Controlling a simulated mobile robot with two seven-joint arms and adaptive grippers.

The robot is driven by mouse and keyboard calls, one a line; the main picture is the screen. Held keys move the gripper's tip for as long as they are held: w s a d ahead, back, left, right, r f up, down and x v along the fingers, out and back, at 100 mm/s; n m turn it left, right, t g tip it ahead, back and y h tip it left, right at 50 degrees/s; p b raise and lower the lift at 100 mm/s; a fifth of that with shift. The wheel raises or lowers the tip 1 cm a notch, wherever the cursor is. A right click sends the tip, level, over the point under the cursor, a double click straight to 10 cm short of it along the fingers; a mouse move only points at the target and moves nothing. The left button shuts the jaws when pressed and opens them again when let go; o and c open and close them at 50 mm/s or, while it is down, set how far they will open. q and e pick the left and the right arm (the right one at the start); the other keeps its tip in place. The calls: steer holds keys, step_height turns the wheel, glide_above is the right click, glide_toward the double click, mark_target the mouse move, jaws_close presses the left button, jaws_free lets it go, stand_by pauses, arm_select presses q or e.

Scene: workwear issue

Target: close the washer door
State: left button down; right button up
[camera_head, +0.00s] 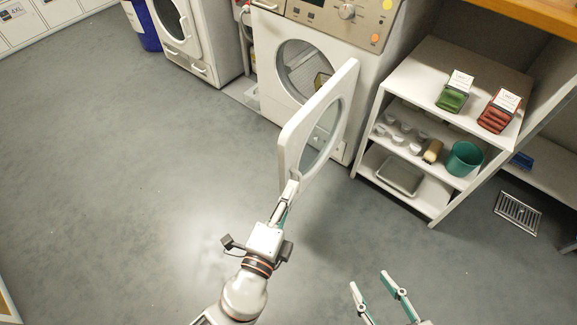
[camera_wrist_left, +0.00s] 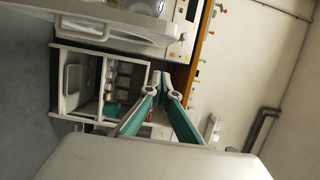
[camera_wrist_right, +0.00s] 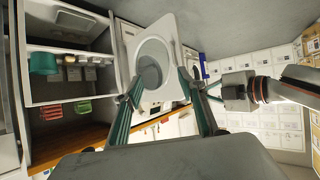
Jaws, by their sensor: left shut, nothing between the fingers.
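The washer (camera_head: 385,25) stands at the top middle of the head view. Its white door (camera_head: 300,128) stands wide open, swung out toward me, and the drum opening (camera_head: 303,68) is exposed. My left gripper (camera_head: 291,188) is shut and empty, its fingertips at the lower outer edge of the door; I cannot tell whether they touch it. The left wrist view shows its closed fingertips (camera_wrist_left: 161,82) and part of the door (camera_wrist_left: 120,27). My right gripper (camera_head: 372,282) is open and empty at the lower right, away from the door. The door also shows in the right wrist view (camera_wrist_right: 140,40).
A white shelf unit (camera_head: 440,210) stands right of the washer, with a green bucket (camera_head: 464,158), cups, a tray, and green (camera_head: 452,98) and red (camera_head: 498,112) items. Another white machine (camera_head: 200,40) and a blue bin (camera_head: 142,22) stand left. The floor at left is clear.

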mark_target(291, 151)
arm_select(q)
steer(key=shift+w+a+p, duration=0.2)
steer(key=shift+w+p, duration=0.25)
steer(key=shift+w, duration=5.4)
